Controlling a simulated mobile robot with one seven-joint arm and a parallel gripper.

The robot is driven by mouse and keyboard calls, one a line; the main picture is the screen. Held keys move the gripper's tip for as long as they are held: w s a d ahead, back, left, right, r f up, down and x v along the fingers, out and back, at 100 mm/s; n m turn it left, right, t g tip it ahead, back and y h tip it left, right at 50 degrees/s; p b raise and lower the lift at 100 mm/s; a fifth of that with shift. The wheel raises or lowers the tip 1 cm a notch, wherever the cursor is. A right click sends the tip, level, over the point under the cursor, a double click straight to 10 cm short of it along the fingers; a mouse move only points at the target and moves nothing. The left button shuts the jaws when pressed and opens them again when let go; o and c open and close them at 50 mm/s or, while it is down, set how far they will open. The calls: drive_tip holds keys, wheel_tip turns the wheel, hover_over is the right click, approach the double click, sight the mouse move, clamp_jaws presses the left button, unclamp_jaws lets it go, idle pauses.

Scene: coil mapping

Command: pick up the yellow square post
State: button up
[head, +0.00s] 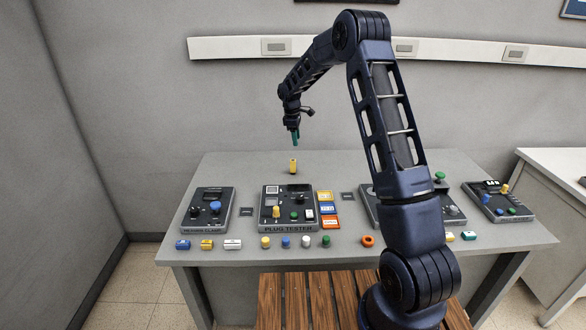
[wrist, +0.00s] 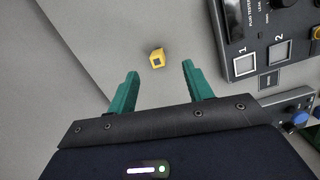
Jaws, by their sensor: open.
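The yellow square post (head: 293,166) stands upright on the grey table behind the plug tester. In the wrist view the yellow square post (wrist: 157,58) shows its top with a dark square in the middle. My gripper (head: 295,137) is above the post in the head view, with its green fingers pointing down. In the wrist view my gripper (wrist: 160,78) is open and empty, and the post lies just beyond the gap between the fingertips, not between the fingers.
The plug tester (head: 287,223) stands in front of the post. Another device (head: 206,210) with a blue knob is at the left. Several small coloured pieces line the table's front edge, including an orange ring (head: 368,240). The table (head: 235,170) around the post is bare.

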drive_tip(key=n, duration=0.1)
hover_over(293, 160)
drive_tip(key=a, duration=0.1)
wheel_tip(293, 160, down, 5)
drive_tip(key=shift+s+a+f, duration=0.1)
drive_tip(key=shift+d+f, duration=0.25)
drive_tip(key=shift+f, duration=1.5)
drive_tip(key=shift+d+f, duration=0.25)
drive_tip(key=shift+f, duration=1.55)
drive_tip(key=shift+d+f, duration=0.25)
drive_tip(key=shift+f, duration=1.5)
drive_tip(key=c, duration=1.1)
drive_tip(key=shift+r, duration=0.15)
